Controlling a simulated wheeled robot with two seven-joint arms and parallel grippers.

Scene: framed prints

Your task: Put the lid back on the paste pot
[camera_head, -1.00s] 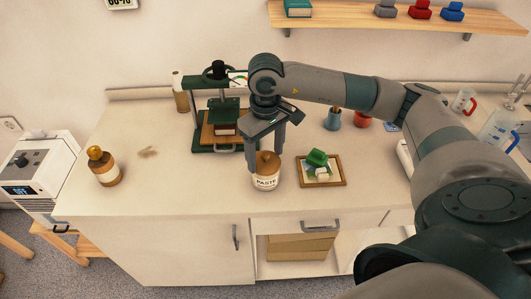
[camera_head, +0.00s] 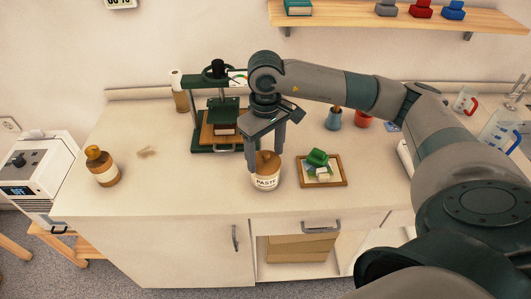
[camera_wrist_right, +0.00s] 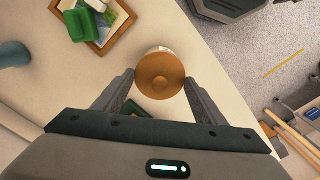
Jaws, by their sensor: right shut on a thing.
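The paste pot (camera_head: 265,182), with a white label reading PASTE, stands upright near the front of the counter. Its orange-brown knobbed lid (camera_head: 267,161) is at the pot's mouth; I cannot tell whether it is fully seated. In the right wrist view, the round lid (camera_wrist_right: 160,74) is between the fingertips, with a bit of the pale pot (camera_wrist_right: 158,49) showing beyond it. My right gripper (camera_head: 266,158) points down from above and is shut on the lid, one finger on each side. My left gripper is not in view.
A small framed print (camera_head: 335,182) with a green block (camera_head: 317,157) on it lies just right of the pot. A green press (camera_head: 222,115) stands behind. A brown-capped bottle (camera_head: 102,168) stands at the left. The counter between bottle and pot is mostly clear.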

